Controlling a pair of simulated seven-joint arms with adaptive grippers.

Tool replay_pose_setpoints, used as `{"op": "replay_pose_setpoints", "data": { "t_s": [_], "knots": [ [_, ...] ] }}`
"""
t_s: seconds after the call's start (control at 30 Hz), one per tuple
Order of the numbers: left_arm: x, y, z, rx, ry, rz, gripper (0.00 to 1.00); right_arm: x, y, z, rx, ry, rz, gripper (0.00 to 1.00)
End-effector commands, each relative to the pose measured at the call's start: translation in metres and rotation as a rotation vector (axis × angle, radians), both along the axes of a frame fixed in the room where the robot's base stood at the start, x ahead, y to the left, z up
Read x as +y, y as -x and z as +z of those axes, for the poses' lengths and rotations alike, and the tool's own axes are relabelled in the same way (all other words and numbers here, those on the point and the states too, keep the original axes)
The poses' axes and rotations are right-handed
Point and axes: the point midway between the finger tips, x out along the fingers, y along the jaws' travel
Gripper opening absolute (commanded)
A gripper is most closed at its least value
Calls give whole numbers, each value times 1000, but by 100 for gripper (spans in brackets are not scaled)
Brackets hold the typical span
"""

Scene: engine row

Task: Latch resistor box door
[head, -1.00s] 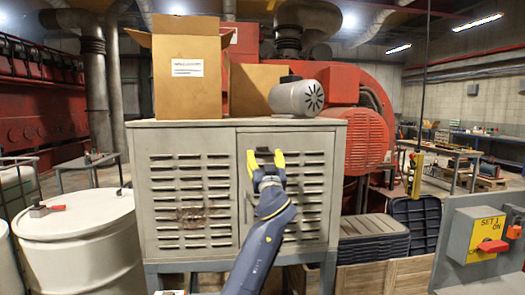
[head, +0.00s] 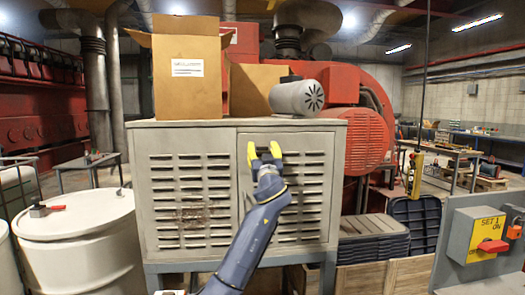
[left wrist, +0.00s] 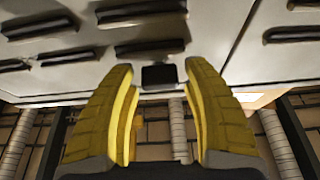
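The resistor box (head: 150,250) is a worn grey cabinet with two louvred front panels, also seen close in the left wrist view (left wrist: 225,20). Its right-hand door (head: 315,145) looks flush with the front, a narrow seam at its left edge. My left gripper (head: 264,148) has yellow fingers spread apart in front of that door's upper left part. In the left wrist view the fingers (left wrist: 158,75) are open with no object clamped. A small black block shows between their tips; I cannot tell whether it is the latch. My right gripper is not in view.
An open cardboard box (head: 187,85) and a grey motor (head: 297,98) stand on the cabinet. A white drum (head: 80,245) is at left. Black crates (head: 372,240) and a red-handled switch box (head: 482,237) are at right.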

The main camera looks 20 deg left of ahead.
Motion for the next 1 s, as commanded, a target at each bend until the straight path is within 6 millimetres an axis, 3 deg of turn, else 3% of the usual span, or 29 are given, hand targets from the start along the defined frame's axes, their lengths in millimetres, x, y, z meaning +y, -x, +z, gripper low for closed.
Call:
{"op": "replay_pose_setpoints", "data": {
  "t_s": [0.07,0.37,0.67,1.0],
  "knots": [
    [0,0,0,0,0,0,38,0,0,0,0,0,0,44],
    [0,0,0,0,0,0,4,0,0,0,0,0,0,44],
    [0,0,0,21,-38,0,2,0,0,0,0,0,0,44],
    [2,1,0,140,-259,1,2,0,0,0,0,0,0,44]
  ]
}}
